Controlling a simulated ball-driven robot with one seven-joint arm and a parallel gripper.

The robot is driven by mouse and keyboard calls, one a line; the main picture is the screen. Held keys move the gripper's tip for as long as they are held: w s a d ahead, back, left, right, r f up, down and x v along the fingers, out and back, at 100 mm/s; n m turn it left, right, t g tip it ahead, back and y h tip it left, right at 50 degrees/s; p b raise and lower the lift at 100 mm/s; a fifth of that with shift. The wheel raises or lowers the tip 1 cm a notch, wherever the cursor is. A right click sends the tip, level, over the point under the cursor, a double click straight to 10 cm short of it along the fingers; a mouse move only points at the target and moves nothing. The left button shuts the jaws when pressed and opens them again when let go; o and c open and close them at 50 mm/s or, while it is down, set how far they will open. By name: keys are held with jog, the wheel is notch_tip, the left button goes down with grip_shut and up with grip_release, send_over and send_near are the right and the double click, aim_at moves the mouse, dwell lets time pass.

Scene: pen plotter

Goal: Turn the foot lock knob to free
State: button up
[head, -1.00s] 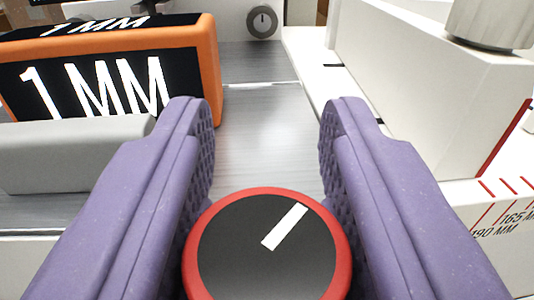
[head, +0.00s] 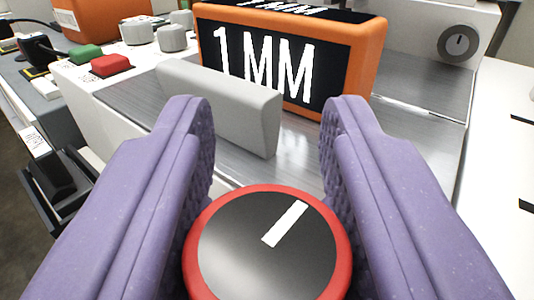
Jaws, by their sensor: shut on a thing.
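The knob (head: 240,250) has a dark grey face, a red rim and a white pointer mark. It sits at the bottom middle of the head view, and the mark points up and to the right in the picture. My gripper (head: 267,140) has two purple padded fingers, one on each side of the knob, and it is shut on the knob. The lower finger surfaces where they meet the rim are partly hidden. No label for the knob's positions shows in this view.
An orange-framed block (head: 290,65) reading "1 MM" stands ahead on a metal plate, behind a grey bar (head: 225,105). A small dark dial (head: 458,43) is at the upper right. Green (head: 86,54) and red (head: 111,65) buttons and grey knobs are at the upper left.

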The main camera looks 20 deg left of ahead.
jog(key=shift+r, duration=0.1)
dwell(0.3)
jog(key=o, duration=0.9)
jog(key=shift+o, duration=0.2)
jog(key=p+v, duration=0.2)
jog(key=v, duration=0.5)
jog(key=shift+s+d, duration=0.25)
jog(key=shift+s, duration=0.05)
